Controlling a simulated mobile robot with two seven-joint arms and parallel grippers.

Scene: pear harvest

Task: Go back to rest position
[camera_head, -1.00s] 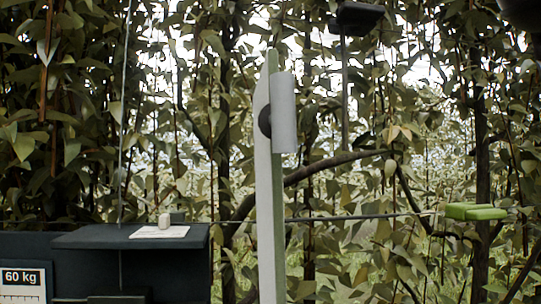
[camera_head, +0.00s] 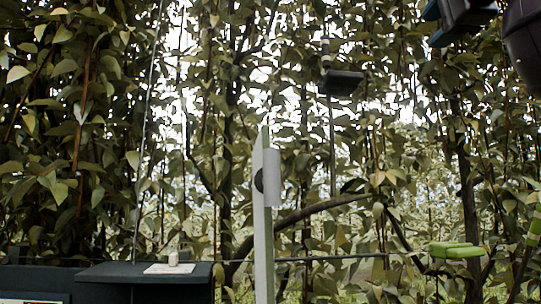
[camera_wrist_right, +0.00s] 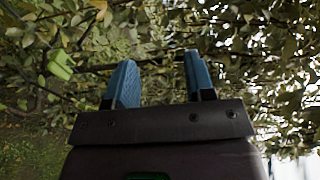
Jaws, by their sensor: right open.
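My right gripper (camera_head: 432,25) is at the top right corner of the head view, with dark housing and blue fingers partly cut by the frame edge. In the right wrist view its two blue fingers (camera_wrist_right: 160,78) stand apart with nothing between them, in front of leaves and branches. No pear is seen in it. My left gripper is in neither view.
A dark shelf (camera_head: 105,272) at lower left bears a white card and a small pale object (camera_head: 173,258). A green block (camera_head: 455,250) is at right, a dark box (camera_head: 343,85) on a pole above. Dense foliage surrounds.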

